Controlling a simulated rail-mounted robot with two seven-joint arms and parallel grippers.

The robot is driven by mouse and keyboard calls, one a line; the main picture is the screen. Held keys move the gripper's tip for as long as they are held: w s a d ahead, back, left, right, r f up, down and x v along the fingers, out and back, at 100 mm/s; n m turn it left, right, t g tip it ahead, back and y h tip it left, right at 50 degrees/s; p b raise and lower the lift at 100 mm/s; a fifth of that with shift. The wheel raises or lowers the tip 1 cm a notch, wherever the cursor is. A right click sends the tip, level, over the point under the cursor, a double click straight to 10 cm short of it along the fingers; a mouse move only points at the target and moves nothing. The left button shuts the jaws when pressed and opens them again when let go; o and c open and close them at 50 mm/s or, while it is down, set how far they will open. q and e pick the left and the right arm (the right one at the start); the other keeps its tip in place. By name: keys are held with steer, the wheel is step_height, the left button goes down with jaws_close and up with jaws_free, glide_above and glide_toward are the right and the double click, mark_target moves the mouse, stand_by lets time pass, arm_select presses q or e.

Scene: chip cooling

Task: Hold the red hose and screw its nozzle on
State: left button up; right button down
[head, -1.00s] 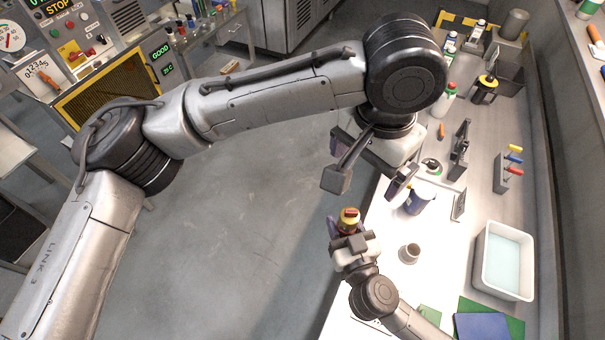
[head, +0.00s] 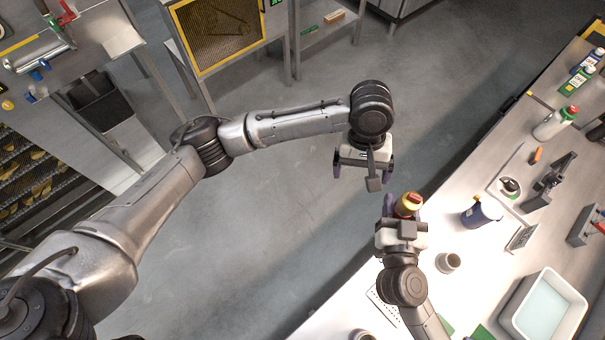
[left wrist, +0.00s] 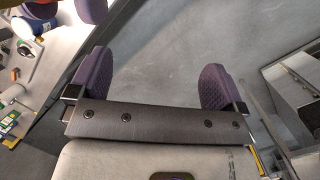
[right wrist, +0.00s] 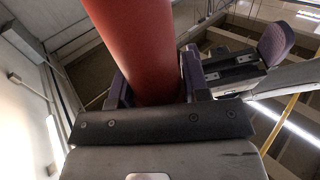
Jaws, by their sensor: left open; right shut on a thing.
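My right gripper (head: 404,214) is shut on the red hose (right wrist: 138,45), which shows as a thick red cylinder between its fingers in the right wrist view. In the head view the held piece shows as a red and yellow end (head: 410,202) just above the gripper, over the bench edge. I cannot tell whether the yellow part is the nozzle. My left gripper (head: 364,174) is open and empty, up and left of the right gripper, apart from the hose. Its two purple fingers are spread over bare floor in the left wrist view (left wrist: 152,55).
The white bench (head: 345,318) runs along the right. The floor (head: 285,210) left of the bench is clear.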

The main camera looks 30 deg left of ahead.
arm_select(q)
steer(key=s+a+f+m+t+h, duration=0.1)
steer(key=s+f+m+t+h, duration=0.2)
steer(key=s+f, duration=1)
steer(key=s+a+f+m+t+y, duration=0.1)
steer(key=s+a+f+y, duration=0.1)
steer(key=s+a, duration=0.5)
steer(key=s+a+f+m+t+y, duration=0.1)
steer(key=s+a+f+y, duration=0.1)
steer(key=s+a, duration=0.5)
steer(key=shift+s+a+f+m+t+y, duration=0.2)
steer(key=shift+a+m+t+y, duration=0.15)
steer(key=shift+a, duration=0.4)
